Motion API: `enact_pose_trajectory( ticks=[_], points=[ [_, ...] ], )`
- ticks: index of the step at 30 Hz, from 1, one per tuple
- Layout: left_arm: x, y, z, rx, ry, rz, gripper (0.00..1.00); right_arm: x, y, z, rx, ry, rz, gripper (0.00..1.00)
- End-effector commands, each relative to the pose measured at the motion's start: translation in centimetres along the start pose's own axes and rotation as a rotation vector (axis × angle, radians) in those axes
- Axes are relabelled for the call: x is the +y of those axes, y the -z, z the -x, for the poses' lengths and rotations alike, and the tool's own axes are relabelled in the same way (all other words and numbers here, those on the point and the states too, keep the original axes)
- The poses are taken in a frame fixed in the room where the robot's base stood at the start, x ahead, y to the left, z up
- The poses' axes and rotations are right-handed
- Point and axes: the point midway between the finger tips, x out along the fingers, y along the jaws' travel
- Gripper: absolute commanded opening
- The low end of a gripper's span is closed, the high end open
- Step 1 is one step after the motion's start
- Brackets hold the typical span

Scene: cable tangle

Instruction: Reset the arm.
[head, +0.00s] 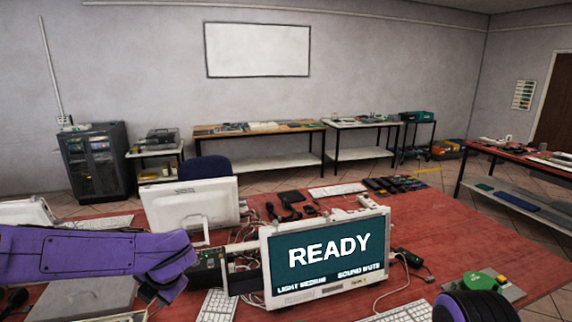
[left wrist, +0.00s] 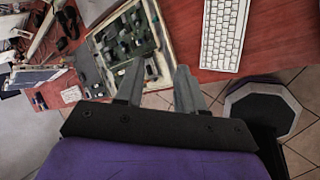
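My left arm (head: 100,255) is purple and reaches in from the left over the red table in the head view; its gripper end is hard to make out there. In the left wrist view my left gripper (left wrist: 160,72) shows two grey fingers spread apart with nothing between them. They stand over a tray holding a green circuit board (left wrist: 130,40); I cannot tell the height. A purple and black part of my right arm (head: 478,306) shows at the bottom right of the head view. My right gripper is not in view.
On the red table (head: 450,230) stand a monitor reading READY (head: 325,255) and a white monitor (head: 190,203) seen from behind. Cables, small electronics and a white keyboard (head: 338,190) lie around them. A white keyboard (left wrist: 223,32) also shows in the wrist view.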

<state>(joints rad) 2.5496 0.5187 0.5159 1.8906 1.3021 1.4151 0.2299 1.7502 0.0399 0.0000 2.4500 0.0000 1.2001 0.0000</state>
Motion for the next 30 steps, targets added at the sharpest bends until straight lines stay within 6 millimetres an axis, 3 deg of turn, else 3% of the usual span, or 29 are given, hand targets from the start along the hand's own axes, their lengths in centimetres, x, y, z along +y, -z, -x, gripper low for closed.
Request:
enact_pose_trajectory(
  ticks=[5, 8, 12, 15, 18, 22, 25, 30],
  points=[
    [-4.2, 3.1, -9.0, -0.04, -0.237, -0.539, 0.38, -0.2, -1.0, -2.4, 0.0, 0.0, 0.0, 0.0],
    [-9.3, 6.7, -14.9, -0.076, -0.323, -0.976, 0.38, -0.4, -1.7, -4.1, 0.0, 0.0, 0.0, 0.0],
    [-17.5, 14.2, -21.1, -0.156, -0.303, -1.526, 0.38, -0.6, -2.6, -6.3, 0.0, 0.0, 0.0, 0.0],
    [-22.8, 20.9, -24.0, -0.218, -0.21, -1.828, 0.38, -0.7, -3.3, -7.9, 0.0, 0.0, 0.0, 0.0],
    [-26.5, 27.6, -25.8, -0.255, -0.09, -2.034, 0.38, -0.8, -3.9, -9.3, 0.0, 0.0, 0.0, 0.0],
    [-28.6, 33.8, -27.4, -0.223, 0.036, -2.158, 0.38, -0.9, -4.4, -10.6, 0.0, 0.0, 0.0, 0.0],
    [-29.5, 35.8, -27.9, -0.219, 0.082, -2.186, 0.38, -1.0, -4.5, -10.9, 0.0, 0.0, 0.0, 0.0],
    [-29.5, 36.0, -27.7, -0.218, 0.091, -2.185, 0.38, -1.0, -4.4, -10.7, 0.0, 0.0, 0.0, 0.0]
  ],
)
